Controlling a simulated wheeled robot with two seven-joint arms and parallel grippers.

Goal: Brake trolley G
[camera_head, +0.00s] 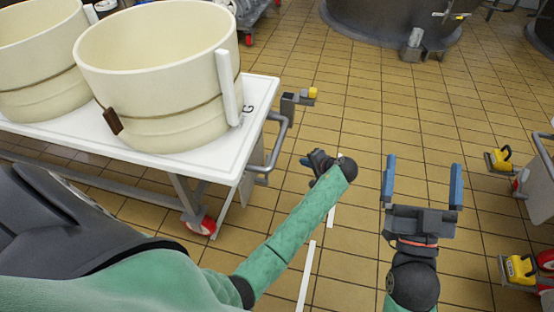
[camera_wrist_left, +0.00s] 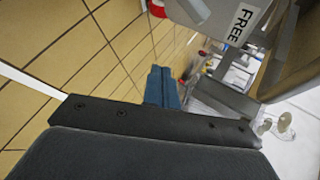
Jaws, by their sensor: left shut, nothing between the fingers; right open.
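Trolley G (camera_head: 232,142) has a white top marked "G", grey legs and a grey end handle (camera_head: 278,140), at the left of the head view. A grey bracket with a yellow-tipped part (camera_head: 311,93) stands out from its right end. My left gripper (camera_head: 308,160) is right of the handle, apart from the yellow tip; its blue fingers (camera_wrist_left: 162,88) are shut and empty in the left wrist view. That view also shows a grey part with a "FREE" label (camera_wrist_left: 242,24) at upper right. My right gripper (camera_head: 423,180) is open and empty over the floor.
Two cream tubs (camera_head: 160,75) stand on trolley G. A red-hubbed wheel (camera_head: 201,223) is below its near corner. Other grey equipment with yellow parts (camera_head: 500,158) stands at the right edge. A dark vat (camera_head: 390,20) is at the back. The tiled floor between is clear.

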